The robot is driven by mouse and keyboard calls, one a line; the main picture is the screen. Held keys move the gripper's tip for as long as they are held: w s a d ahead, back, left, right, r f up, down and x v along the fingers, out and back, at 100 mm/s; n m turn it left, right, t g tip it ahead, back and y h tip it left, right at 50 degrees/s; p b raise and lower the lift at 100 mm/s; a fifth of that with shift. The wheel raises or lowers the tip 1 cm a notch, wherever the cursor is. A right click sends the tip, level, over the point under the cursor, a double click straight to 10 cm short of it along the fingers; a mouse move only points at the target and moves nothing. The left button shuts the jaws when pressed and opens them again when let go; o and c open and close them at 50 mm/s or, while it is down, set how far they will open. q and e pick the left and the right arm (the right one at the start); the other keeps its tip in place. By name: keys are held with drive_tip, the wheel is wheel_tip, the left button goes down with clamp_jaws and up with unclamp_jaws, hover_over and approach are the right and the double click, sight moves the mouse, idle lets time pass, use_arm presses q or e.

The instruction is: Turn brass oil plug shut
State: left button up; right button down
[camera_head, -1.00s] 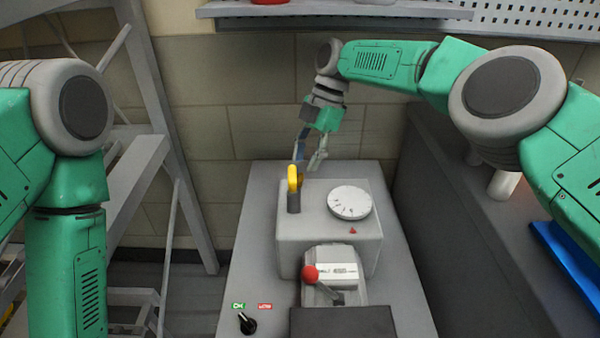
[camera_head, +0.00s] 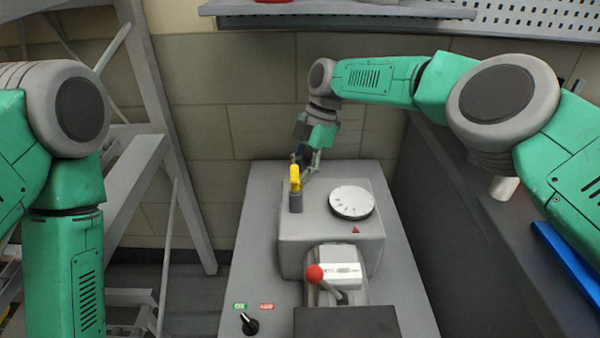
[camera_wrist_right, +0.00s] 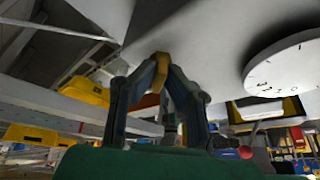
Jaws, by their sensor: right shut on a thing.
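The brass oil plug, a yellow upright tab (camera_head: 295,179), sits on a short grey post at the left of the light grey housing's top. My right gripper (camera_head: 305,165) is at the far side of the tab, partly hidden by it. In the right wrist view the two fingers close from both sides on a brass-yellow piece (camera_wrist_right: 160,73), which shows between the fingertips below a pale surface. My left arm (camera_head: 65,230) hangs at the left edge; its gripper is out of the picture.
The light grey housing (camera_head: 315,240) carries a white dial (camera_head: 351,202) right of the plug. A red-knobbed lever (camera_head: 315,273) and a black switch (camera_head: 249,324) are nearer me. A grey frame (camera_head: 180,150) stands left, a dark bench (camera_head: 470,240) right.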

drive_tip(key=shift+s+a+r+m+y+p, duration=0.1)
drive_tip(key=shift+s+a+m+y+p, duration=0.25)
drive_tip(key=shift+m+p, duration=0.45)
drive_tip(key=shift+m+t+p, duration=0.5)
drive_tip(key=shift+m+p, duration=0.15)
drive_tip(key=shift+m, duration=0.15)
drive_tip(key=shift+a+m+t+p, duration=0.1)
drive_tip(key=shift+m+t+p, duration=0.45)
drive_tip(key=shift+m, duration=0.55)
drive_tip(key=shift+m+t+y+p, duration=0.3)
drive_tip(key=shift+m+p, duration=0.4)
drive_tip(key=shift+m, duration=0.4)
drive_tip(key=c, duration=1.6)
unclamp_jaws()
drive_tip(key=shift+w, duration=0.1)
drive_tip(key=shift+c, duration=0.2)
drive_tip(key=shift+a, duration=0.15)
